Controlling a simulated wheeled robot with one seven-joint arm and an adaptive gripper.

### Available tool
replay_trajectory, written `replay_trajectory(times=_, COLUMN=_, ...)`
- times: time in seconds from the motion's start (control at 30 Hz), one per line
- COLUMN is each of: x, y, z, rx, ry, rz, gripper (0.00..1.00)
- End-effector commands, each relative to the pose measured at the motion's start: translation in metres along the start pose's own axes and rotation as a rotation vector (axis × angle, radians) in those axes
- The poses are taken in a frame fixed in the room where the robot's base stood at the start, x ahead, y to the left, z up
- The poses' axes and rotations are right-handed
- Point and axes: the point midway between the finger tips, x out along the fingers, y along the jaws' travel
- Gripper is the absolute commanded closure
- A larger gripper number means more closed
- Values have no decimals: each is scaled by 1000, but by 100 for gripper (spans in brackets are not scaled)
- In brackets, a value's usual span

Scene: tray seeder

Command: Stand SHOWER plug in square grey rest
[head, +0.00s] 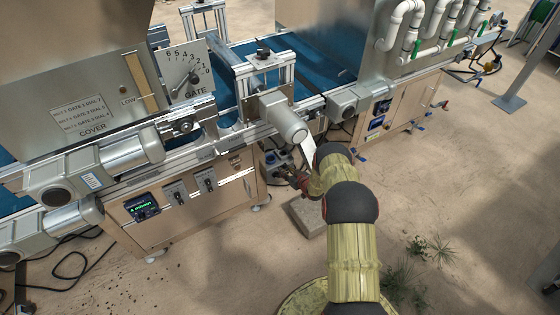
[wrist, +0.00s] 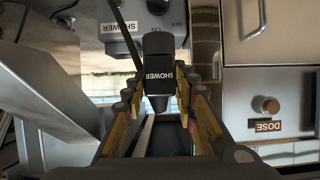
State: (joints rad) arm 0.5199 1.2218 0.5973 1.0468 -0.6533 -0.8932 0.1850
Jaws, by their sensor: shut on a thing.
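My gripper (wrist: 165,100) is shut on the black SHOWER plug (wrist: 158,50), which sits between its two yellow-and-black fingers in the wrist view. The white SHOWER lettering on the plug reads upside down there. In the head view my gripper (head: 298,181) is small and dark beside the machine's lower front, and I cannot make out the plug there. A grey box (wrist: 178,20) with a SHOWER label and OFF and ON marks is just beyond the plug. A thin dark cable runs down past it on the left.
A grey metal part (wrist: 45,80) stands close on the left. A flat block (head: 308,217) lies on the sandy floor below my arm. Open floor extends right.

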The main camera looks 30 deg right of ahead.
Motion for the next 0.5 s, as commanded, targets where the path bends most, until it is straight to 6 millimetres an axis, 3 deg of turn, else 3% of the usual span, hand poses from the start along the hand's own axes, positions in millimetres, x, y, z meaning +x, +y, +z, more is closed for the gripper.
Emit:
replay_trajectory(times=0.2, x=-18, y=1, z=8, rx=0, ry=1, rz=0, gripper=100)
replay_trajectory(times=0.5, x=-6, y=0, z=5, rx=-3, ry=2, rz=-1, gripper=100)
